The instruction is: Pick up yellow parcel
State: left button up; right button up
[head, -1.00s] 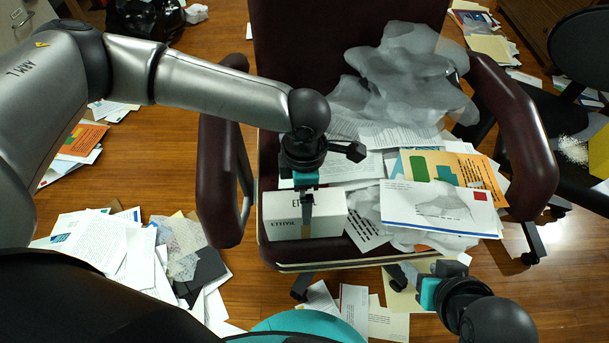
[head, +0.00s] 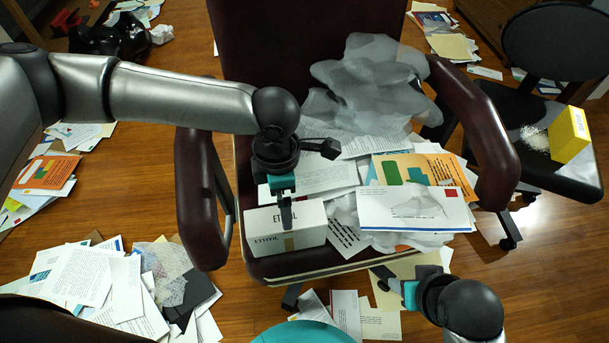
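The yellow parcel (head: 569,134) is a yellow box standing on the black chair at the right edge, beside a small pile of white bits. Both grippers are well away from it. My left gripper (head: 286,214) points down at a white box (head: 265,232) on the front left of the dark red chair's seat. One finger shows before the box's upper part; the other is hidden, so its grip is unclear. My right gripper (head: 384,278) is low in front of the seat, pointing left, with nothing visible in it. Its finger opening is unclear.
The dark red armchair (head: 300,50) fills the middle, its seat covered with envelopes and papers (head: 415,208). Its right armrest (head: 480,120) stands between my arms and the black chair (head: 558,55). Papers (head: 100,285) litter the floor at left. Some wooden floor shows at right.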

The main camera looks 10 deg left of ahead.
aim_at(568, 134)
jog(key=z, duration=1.4)
